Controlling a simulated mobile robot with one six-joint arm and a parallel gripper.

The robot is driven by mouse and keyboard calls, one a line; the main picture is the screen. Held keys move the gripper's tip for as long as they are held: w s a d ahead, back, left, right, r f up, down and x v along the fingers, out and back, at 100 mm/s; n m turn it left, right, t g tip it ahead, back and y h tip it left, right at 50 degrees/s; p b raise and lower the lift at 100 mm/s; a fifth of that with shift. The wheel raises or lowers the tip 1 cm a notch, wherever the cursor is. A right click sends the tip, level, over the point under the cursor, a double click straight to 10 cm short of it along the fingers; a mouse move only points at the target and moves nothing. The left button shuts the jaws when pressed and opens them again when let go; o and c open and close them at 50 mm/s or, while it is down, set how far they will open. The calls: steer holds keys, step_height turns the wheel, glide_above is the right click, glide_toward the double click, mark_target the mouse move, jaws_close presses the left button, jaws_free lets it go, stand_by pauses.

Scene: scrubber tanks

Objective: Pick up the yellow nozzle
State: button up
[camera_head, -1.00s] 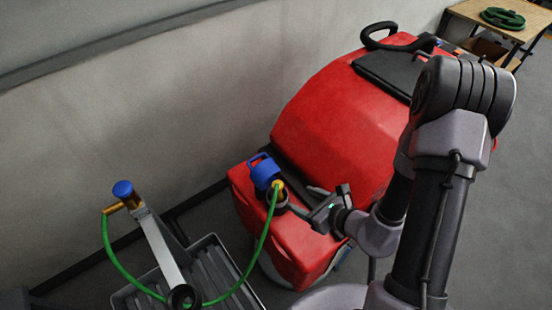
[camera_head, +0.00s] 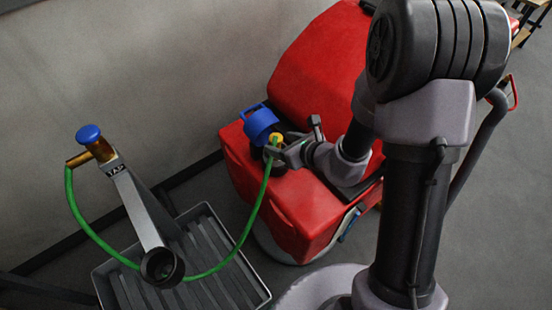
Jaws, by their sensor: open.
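The yellow nozzle (camera_head: 276,138) is a small piece on the end of a green hose (camera_head: 262,190). It sits at the filler opening on top of the red scrubber machine (camera_head: 297,205), beside the raised blue cap (camera_head: 260,125). My gripper (camera_head: 294,139) is open, its two dark fingers spread, just right of the nozzle. One fingertip overlaps the area just below the nozzle in the picture. I cannot tell whether they touch or whether the nozzle is between the fingers.
The hose runs left to a brass tap (camera_head: 98,148) with a blue knob on a grey post. A grey slatted tray (camera_head: 103,284) stands on the floor below it. The wall is behind. My arm hides part of the machine's right side.

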steer(key=b+x, duration=0.1)
steer(key=x, duration=0.3)
steer(key=shift+w, duration=0.1)
steer(key=shift+r, duration=0.15)
jaws_close()
